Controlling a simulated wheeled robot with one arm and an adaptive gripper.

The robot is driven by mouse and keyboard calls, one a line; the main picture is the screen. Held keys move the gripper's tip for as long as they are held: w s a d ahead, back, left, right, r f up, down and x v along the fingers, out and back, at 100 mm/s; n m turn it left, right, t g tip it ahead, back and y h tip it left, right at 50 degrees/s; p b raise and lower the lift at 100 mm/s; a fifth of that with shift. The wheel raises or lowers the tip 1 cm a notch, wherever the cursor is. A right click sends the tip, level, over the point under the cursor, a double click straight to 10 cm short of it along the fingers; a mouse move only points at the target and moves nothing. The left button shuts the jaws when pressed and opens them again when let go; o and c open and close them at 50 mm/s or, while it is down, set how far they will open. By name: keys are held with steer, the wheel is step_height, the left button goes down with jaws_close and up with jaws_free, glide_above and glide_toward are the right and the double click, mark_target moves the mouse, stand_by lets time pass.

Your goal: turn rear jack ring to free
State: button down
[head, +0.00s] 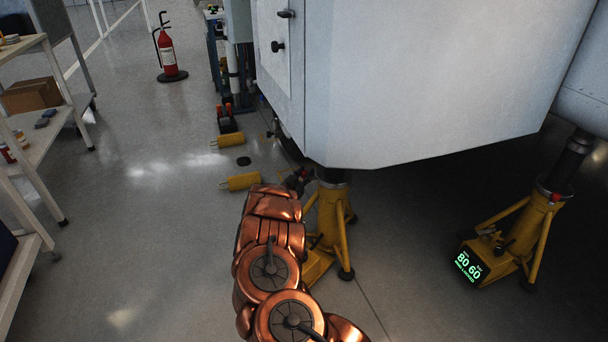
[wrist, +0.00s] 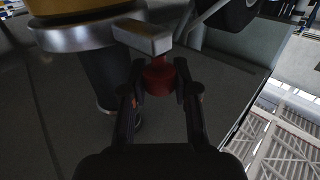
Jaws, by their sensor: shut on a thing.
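A yellow tripod jack (head: 332,222) stands under the white fuselage, its dark column reaching up to the belly. My gripper (head: 300,180) is beside the top of this jack, partly hidden by my copper arm. In the wrist view my gripper (wrist: 160,82) has a finger on each side of a red knob (wrist: 159,73) and is shut on it. A grey metal bar (wrist: 145,38) sits against the knob, towards the jack. The jack's metal ring (wrist: 70,37) shows between the yellow body and the dark column (wrist: 104,75). I cannot read any ring marking.
A second yellow jack (head: 540,222) stands at the right, with a lit display (head: 468,266) at its foot. Yellow chocks (head: 240,181) lie left of my arm. A shelf (head: 35,150) and a fire extinguisher (head: 168,58) stand farther left.

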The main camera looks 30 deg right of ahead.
steer(key=shift+w+r, duration=0.1)
steer(key=shift+r, duration=0.05)
steer(key=c, duration=0.8)
jaws_free()
steer(key=shift+c, duration=0.2)
steer(key=shift+a, duration=0.1)
steer(key=shift+s+a+f, duration=0.25)
steer(key=shift+s+a, duration=0.15)
steer(key=shift+a, duration=0.15)
steer(key=v, duration=1)
steer(key=shift+s+a+r, duration=0.15)
steer(key=shift+a, duration=0.05)
